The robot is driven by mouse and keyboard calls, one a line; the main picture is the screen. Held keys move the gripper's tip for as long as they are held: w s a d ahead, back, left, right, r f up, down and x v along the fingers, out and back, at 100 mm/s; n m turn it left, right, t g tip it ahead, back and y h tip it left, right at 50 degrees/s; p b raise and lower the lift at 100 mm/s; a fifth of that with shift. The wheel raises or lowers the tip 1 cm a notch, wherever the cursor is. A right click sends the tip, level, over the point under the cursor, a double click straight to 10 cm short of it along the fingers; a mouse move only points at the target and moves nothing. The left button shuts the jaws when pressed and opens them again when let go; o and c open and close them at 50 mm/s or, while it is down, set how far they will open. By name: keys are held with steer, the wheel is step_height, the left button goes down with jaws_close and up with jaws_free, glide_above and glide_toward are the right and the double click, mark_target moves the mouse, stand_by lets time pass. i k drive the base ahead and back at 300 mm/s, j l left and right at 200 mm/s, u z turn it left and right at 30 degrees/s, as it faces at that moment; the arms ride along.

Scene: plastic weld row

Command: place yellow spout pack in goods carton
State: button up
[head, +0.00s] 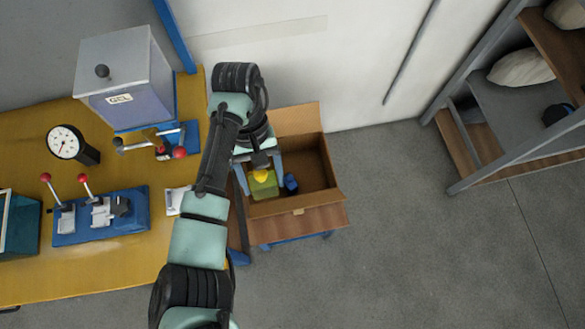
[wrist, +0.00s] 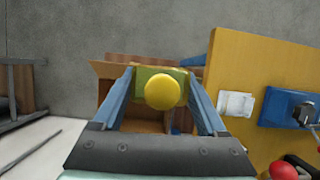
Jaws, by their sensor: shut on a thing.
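The yellow spout pack (head: 263,186) has a yellow-green body and a round yellow cap. My gripper (head: 261,180) is shut on it, with one blue finger on each side. In the wrist view the pack (wrist: 160,88) sits between the fingers of my gripper (wrist: 161,90), its cap facing the camera. The goods carton (head: 316,176) is an open brown cardboard box with its flaps out. The pack is over the left part of the carton opening in the head view. I cannot tell how far it is above the carton floor. The carton (wrist: 104,70) is partly hidden behind the pack and fingers.
A blue item (head: 291,183) shows in the carton beside the pack. A yellow workbench (head: 100,270) with a GEL box (head: 120,80), a dial gauge (head: 68,143) and lever fixtures (head: 100,215) stands left of the carton. A shelf rack (head: 500,120) stands at the right; floor between is clear.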

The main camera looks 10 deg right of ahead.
mark_target(284, 162)
steer(key=i+z, duration=0.15)
steer(key=z, duration=0.95)
steer(key=i+j, duration=0.1)
steer(key=i, duration=0.2)
steer(key=i+j, duration=0.1)
steer(key=i, duration=0.2)
